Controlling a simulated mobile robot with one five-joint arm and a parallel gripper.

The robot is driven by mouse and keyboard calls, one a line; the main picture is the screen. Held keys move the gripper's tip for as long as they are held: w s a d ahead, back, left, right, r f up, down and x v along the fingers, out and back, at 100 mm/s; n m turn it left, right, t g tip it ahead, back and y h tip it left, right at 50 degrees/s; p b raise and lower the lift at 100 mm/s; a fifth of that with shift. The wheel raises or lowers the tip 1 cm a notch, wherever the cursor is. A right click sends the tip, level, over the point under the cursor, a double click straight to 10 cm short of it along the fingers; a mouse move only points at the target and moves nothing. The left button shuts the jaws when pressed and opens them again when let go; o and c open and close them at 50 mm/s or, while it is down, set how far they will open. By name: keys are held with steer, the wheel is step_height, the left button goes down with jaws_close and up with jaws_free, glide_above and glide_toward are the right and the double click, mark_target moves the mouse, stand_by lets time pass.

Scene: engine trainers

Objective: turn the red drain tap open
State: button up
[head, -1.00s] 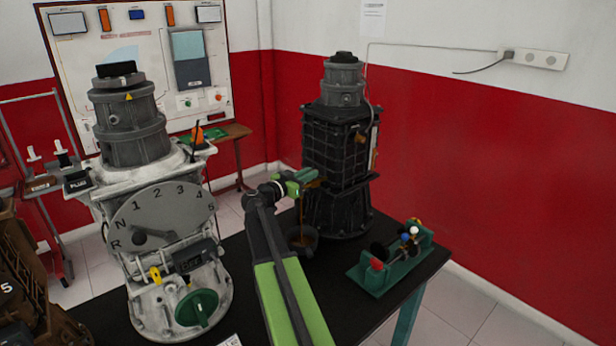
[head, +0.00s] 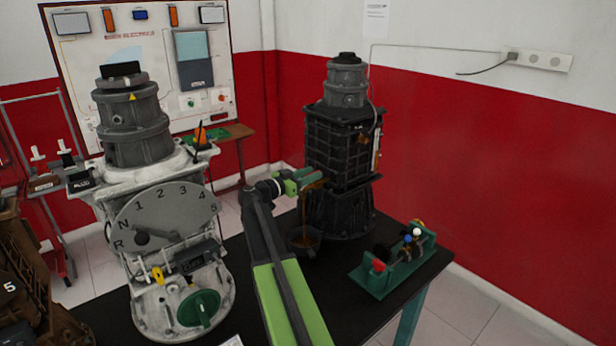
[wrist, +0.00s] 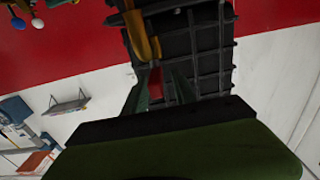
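The red drain tap (wrist: 155,84) shows in the wrist view between the two fingers of my gripper (wrist: 158,72). The fingers stand apart with a gap beside the tap; I see no firm contact. In the head view my gripper (head: 312,181) is at the left side of the dark ribbed engine unit (head: 340,140), and the tap is hidden there. A brown-orange oil stream (head: 304,207) falls from beside the gripper into a dark pan (head: 304,242) on the table. The stream also shows in the wrist view (wrist: 138,25).
A grey engine trainer (head: 165,215) with a numbered dial stands left of my arm. A green stand with coloured knobs (head: 393,268) sits at the right on the black table (head: 345,315). A red and white wall (head: 480,170) lies behind.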

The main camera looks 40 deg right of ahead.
steer(key=shift+s, duration=0.1)
steer(key=a, duration=0.7)
steer(key=shift+w+a, duration=0.3)
steer(key=shift+w, duration=0.05)
steer(key=shift+s, duration=0.1)
